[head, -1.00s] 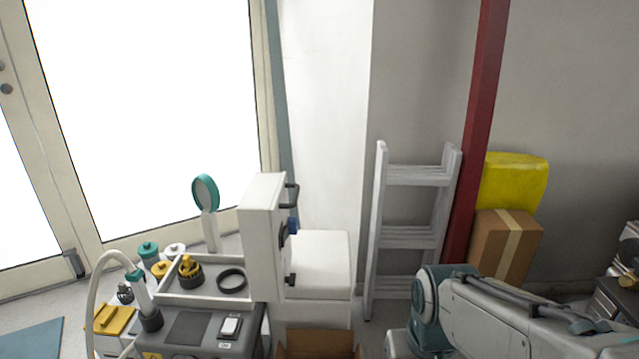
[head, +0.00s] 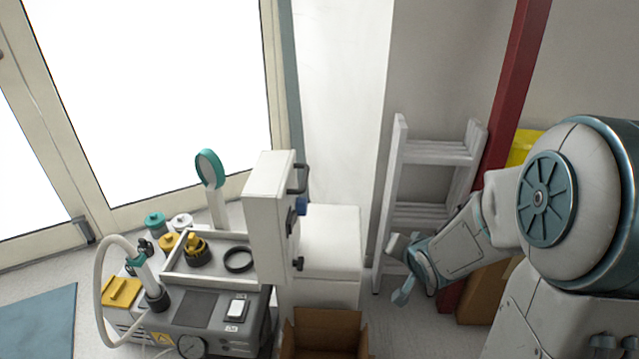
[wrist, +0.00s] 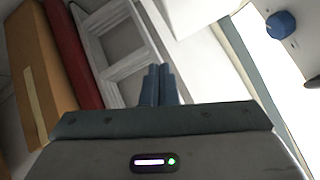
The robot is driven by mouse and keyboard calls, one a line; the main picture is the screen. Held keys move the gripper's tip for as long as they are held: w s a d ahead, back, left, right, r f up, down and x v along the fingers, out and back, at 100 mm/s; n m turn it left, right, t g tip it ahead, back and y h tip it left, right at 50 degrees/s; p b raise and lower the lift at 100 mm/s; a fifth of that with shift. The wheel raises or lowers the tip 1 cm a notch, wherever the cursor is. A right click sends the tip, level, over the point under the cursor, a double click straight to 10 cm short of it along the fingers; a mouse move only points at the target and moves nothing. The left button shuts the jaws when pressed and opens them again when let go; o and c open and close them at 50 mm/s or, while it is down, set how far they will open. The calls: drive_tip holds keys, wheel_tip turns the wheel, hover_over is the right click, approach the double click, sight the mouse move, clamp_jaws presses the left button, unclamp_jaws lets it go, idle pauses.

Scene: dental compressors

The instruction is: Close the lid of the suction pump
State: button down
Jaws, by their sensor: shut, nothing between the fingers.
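The suction pump appears to be the white box (head: 332,243) in the middle of the head view. Its white lid (head: 268,215) stands upright, open, along the box's left side. A black handle (head: 299,179) and a blue knob (head: 302,206) show on the lid's right side. My gripper (head: 402,291) is to the right of the box, apart from it, in front of the ladder. In the wrist view my gripper's fingers (wrist: 158,85) are together and empty. The blue knob also shows at the top right of the wrist view (wrist: 281,24).
A grey machine with a dial (head: 191,346) and a tray (head: 212,276) of parts stands left of the box. An open cardboard box (head: 327,333) is below it. A white ladder (head: 392,190), a red post (head: 517,85) and a carton (wrist: 38,75) are at the right.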

drive_tip(key=a+r+m+t+y+p, duration=0.4)
drive_tip(key=a+r+m+t+y, duration=0.25)
drive_tip(key=y, duration=0.55)
drive_tip(key=w+a+r+g+b, duration=0.1)
drive_tip(key=w+a+r+b, duration=0.1)
drive_tip(key=w+a, duration=0.5)
drive_tip(key=a+b, duration=0.1)
drive_tip(key=a, duration=0.4)
drive_tip(key=shift+w+a+r+g, duration=0.25)
drive_tip(key=shift+a+g, duration=0.05)
drive_tip(key=shift+g, duration=0.05)
drive_tip(key=shift+r, duration=0.1)
